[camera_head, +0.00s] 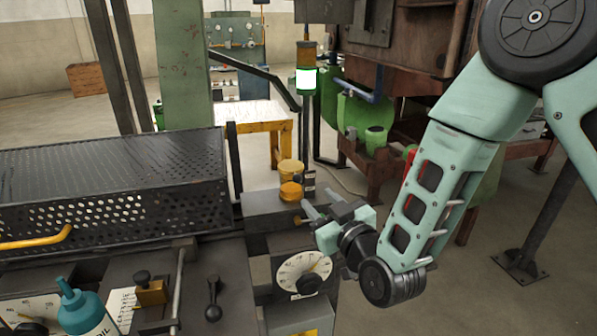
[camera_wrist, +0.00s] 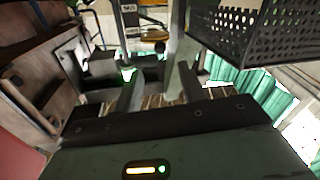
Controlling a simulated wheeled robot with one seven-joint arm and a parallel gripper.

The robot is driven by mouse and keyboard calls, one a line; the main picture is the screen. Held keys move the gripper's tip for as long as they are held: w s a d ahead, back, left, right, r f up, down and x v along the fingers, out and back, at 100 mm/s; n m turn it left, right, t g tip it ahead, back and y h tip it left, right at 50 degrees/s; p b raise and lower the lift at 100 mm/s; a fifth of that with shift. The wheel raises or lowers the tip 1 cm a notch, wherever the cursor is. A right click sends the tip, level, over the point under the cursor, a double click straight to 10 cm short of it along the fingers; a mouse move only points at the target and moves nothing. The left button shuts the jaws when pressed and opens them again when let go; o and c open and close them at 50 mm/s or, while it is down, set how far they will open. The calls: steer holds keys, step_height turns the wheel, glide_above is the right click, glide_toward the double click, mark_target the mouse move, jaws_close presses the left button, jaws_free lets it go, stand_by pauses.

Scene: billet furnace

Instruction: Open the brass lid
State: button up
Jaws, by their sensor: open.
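A round brass-yellow lid (camera_head: 291,191) sits on the grey machine block in the head view, with a second yellow round piece (camera_head: 290,168) just behind it. I cannot tell for certain whether they are one hinged lid and cup or two parts. A yellow rounded piece (camera_wrist: 154,34) also shows ahead of the fingers in the wrist view. My gripper (camera_head: 321,203) is open and empty, just right of the lid, its fingers pointing towards the block and apart from the lid. In the wrist view both fingers (camera_wrist: 160,88) stand apart with nothing between them.
A perforated black guard (camera_head: 110,190) with a yellow handle fills the left. A dial (camera_head: 303,272) lies below the block. A brass block (camera_head: 150,291), a black knob lever (camera_head: 212,300) and a teal oil bottle (camera_head: 85,312) stand in front.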

mark_target(300, 180)
steer(key=p+x, duration=0.4)
steer(key=x, duration=0.7)
steer(key=shift+a, duration=0.1)
steer(key=shift+c, duration=0.3)
jaws_close()
